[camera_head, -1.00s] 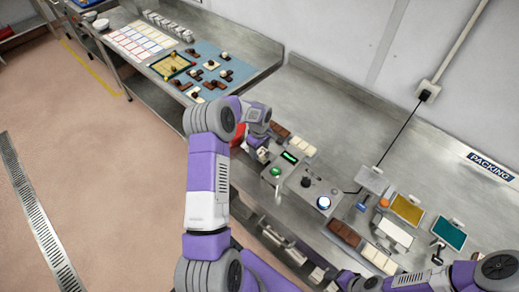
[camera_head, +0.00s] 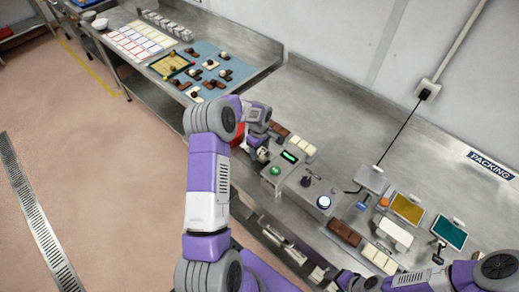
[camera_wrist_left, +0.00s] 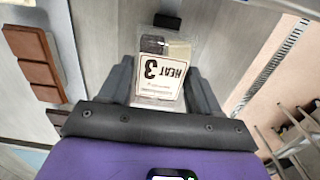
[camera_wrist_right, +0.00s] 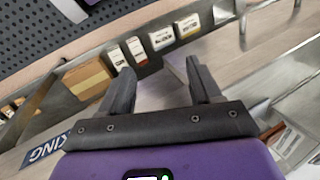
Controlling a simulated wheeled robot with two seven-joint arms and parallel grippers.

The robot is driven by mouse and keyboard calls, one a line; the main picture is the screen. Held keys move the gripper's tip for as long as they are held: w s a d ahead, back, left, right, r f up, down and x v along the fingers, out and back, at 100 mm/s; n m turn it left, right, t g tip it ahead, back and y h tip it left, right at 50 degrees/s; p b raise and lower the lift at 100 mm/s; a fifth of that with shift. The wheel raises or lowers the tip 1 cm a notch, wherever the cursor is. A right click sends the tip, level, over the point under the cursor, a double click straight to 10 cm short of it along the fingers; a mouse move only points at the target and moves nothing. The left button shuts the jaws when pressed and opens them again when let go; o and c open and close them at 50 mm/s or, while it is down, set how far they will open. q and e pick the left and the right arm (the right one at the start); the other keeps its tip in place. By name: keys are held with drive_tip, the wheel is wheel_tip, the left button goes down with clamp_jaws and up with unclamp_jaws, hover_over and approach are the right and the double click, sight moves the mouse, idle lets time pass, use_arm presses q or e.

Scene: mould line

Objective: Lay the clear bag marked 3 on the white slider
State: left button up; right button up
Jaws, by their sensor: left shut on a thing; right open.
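In the head view my left gripper (camera_head: 262,154) is over the bench, left of the grey control box; the bag is hard to make out there. A white raised piece (camera_head: 395,234) stands on the right of the bench; I cannot tell whether it is the white slider. My right gripper (camera_wrist_right: 160,78) is open and empty in the right wrist view.
Brown bars (camera_head: 344,233) and cream bars (camera_head: 380,259) lie near the front edge.

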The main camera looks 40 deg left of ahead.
use_arm(q)
drive_tip(key=shift+f+b, duration=0.25)
drive_tip(key=shift+b, duration=0.4)
idle(0.8)
drive_tip(key=o, duration=1.2)
drive_tip(key=shift+o, duration=0.2)
wheel_tip(320, 180, up, 8)
drive_tip(key=shift+f, duration=0.2)
